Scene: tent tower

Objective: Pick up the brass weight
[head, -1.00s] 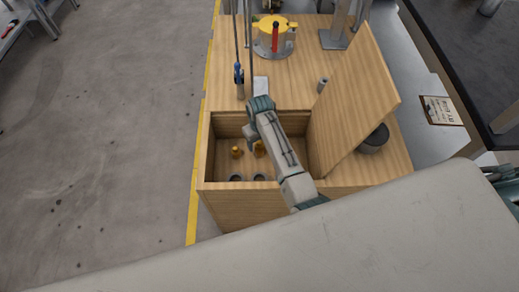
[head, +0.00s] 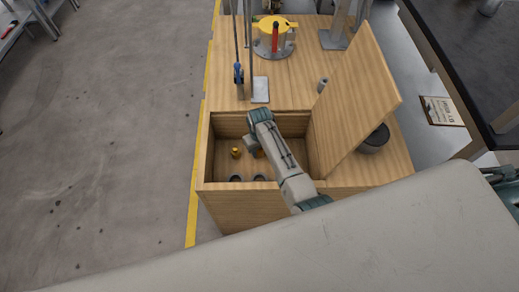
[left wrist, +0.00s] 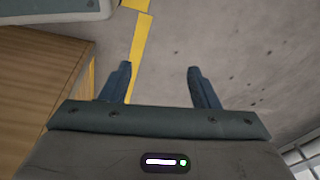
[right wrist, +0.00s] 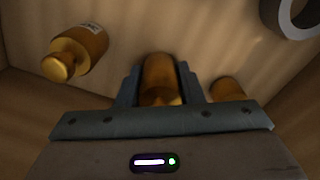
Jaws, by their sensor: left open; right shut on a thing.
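A brass weight (right wrist: 159,75) stands between the two fingers of my right gripper (right wrist: 160,85), which is shut on it inside the wooden box. In the head view one brass weight (head: 236,152) stands on the box floor, left of my right arm; the arm hides most of the gripper and the held weight. My left gripper (left wrist: 160,82) is open and empty above the concrete floor.
The box's open wooden lid (head: 355,95) rises on the right. Dark cups or rings (head: 260,178) sit near the box's front wall; a grey ring (right wrist: 290,18) shows close up. A blue hook (head: 239,74) hangs over the wooden top, near a yellow wheel (head: 275,24).

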